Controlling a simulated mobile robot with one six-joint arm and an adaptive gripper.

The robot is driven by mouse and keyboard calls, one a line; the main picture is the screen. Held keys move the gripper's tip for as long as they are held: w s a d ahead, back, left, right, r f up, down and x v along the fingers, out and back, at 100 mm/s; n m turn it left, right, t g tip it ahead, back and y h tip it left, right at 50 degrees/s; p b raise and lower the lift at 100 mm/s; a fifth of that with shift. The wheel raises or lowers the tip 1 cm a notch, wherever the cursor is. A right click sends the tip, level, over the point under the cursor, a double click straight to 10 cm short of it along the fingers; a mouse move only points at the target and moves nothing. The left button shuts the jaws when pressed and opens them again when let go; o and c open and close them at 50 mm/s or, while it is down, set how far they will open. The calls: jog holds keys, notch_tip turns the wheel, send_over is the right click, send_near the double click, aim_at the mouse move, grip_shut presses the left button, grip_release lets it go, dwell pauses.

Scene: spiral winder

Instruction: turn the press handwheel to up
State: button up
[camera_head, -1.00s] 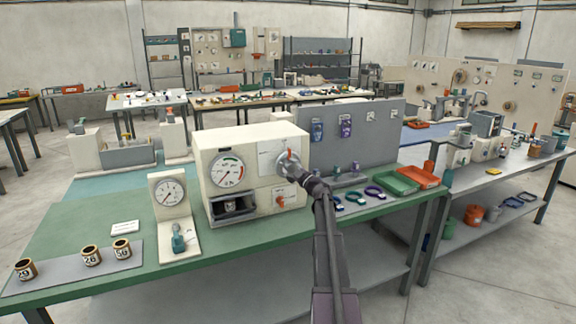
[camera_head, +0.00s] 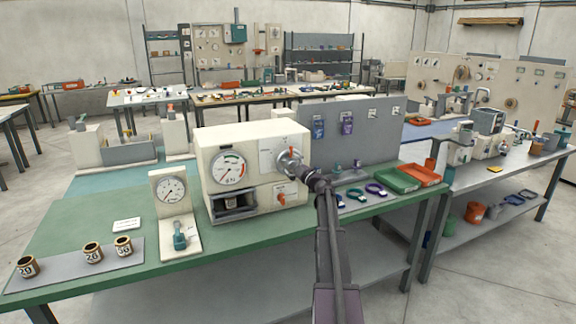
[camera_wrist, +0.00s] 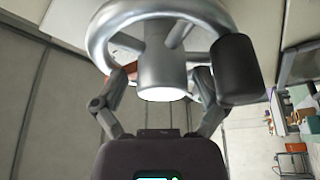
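The press (camera_head: 251,165) is a cream box on the green bench, with a round dial (camera_head: 230,168) on its front. Its handwheel (camera_head: 289,160) is on the right of the front face. In the wrist view the handwheel (camera_wrist: 162,75) shows a silver rim, spokes, a thick hub and a black knob (camera_wrist: 237,68). My gripper (camera_wrist: 163,82) has one finger on each side of the hub, close against it. The right fingertip is partly hidden by the knob. In the head view my gripper (camera_head: 309,177) is at the handwheel, its fingers too small to make out.
An orange-red knob (camera_head: 281,198) is below the handwheel. A smaller gauge stand (camera_head: 170,190) is left of the press. Numbered cups (camera_head: 93,252) stand on a grey mat. A grey panel (camera_head: 375,130), coloured rings and green and orange trays (camera_head: 396,180) are to the right.

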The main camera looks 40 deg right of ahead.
jog(key=shift+d, duration=0.1)
jog(key=shift+b+v, duration=0.4)
jog(key=shift+v, duration=1)
jog(key=a+b+v, duration=0.1)
jog(key=b+v, duration=0.2)
jog(key=v, duration=1)
jog(key=shift+d+f, duration=0.2)
jog(key=shift+d, duration=0.05)
dwell(0.6)
dwell(0.9)
